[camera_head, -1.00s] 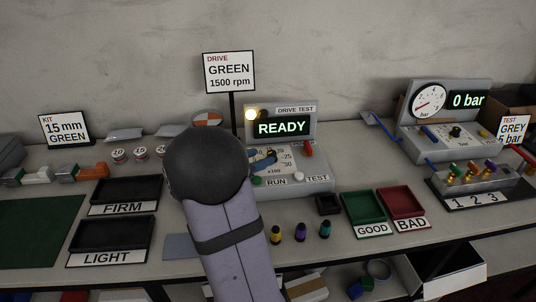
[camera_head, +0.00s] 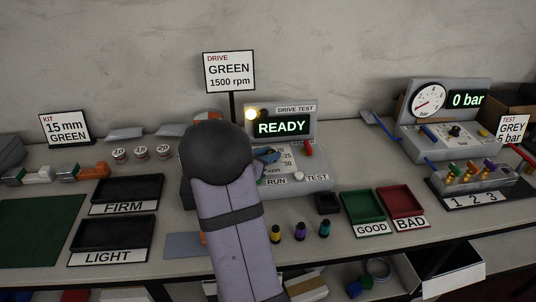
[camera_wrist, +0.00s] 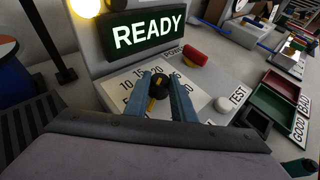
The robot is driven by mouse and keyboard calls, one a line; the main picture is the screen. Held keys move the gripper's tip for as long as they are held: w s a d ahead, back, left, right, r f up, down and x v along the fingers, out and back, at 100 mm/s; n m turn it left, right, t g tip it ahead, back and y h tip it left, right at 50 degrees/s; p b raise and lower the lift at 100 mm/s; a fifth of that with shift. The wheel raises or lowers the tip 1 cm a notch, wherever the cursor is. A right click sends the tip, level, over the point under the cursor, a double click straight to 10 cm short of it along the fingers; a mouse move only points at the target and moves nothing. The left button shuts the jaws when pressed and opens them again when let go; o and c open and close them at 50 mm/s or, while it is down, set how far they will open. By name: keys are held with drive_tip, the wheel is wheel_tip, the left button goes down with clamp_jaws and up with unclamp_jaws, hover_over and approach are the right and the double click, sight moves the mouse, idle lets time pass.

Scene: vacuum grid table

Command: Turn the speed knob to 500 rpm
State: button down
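The speed knob (camera_wrist: 159,88) is black with a yellow pointer mark, on a white dial plate (camera_wrist: 198,103) of the drive test box. In the wrist view my gripper (camera_wrist: 161,80) has its two blue fingers on either side of the knob, very close to it. I cannot tell whether they press on it. The yellow mark points down toward the viewer; part of the scale is hidden by the fingers. In the head view my gripper's blue fingers (camera_head: 266,155) are over the dial, and my arm hides the knob. The display (camera_head: 282,126) reads READY.
A red switch (camera_wrist: 195,55) stands right of the dial, and a white TEST button (camera_wrist: 222,104) is at front right. A lit yellow lamp (camera_head: 251,114) is beside the display. Green (camera_head: 363,208) and red trays (camera_head: 401,202) lie to the right.

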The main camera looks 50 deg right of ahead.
drive_tip(key=c, duration=2.5)
unclamp_jaws()
drive_tip(key=shift+w+m+g+p, duration=0.1)
drive_tip(key=shift+m+g+p, duration=0.2)
drive_tip(key=shift+g+p, duration=0.1)
drive_tip(key=shift+c, duration=0.2)
drive_tip(key=shift+w+r+m+g+p, duration=0.1)
drive_tip(key=shift+w+m+g+p, duration=0.1)
drive_tip(key=shift+m+g+p, duration=0.65)
drive_tip(key=shift+w+d+m+g+y+p, duration=0.15)
drive_tip(key=shift+m+g+y+p, duration=0.45)
drive_tip(key=shift+m+g, duration=0.75)
drive_tip(key=shift+w+d+m+g+y+p, duration=0.1)
drive_tip(key=shift+m+g+y+p, duration=0.5)
drive_tip(key=shift+m+g, duration=0.7)
drive_tip(key=shift+g+y, duration=0.3)
drive_tip(key=shift+g, duration=0.2)
drive_tip(key=o, duration=1.1)
drive_tip(key=shift+c, duration=0.2)
drive_tip(key=b+v, duration=0.2)
drive_tip(key=v, duration=0.5)
drive_tip(key=shift+a, duration=0.15)
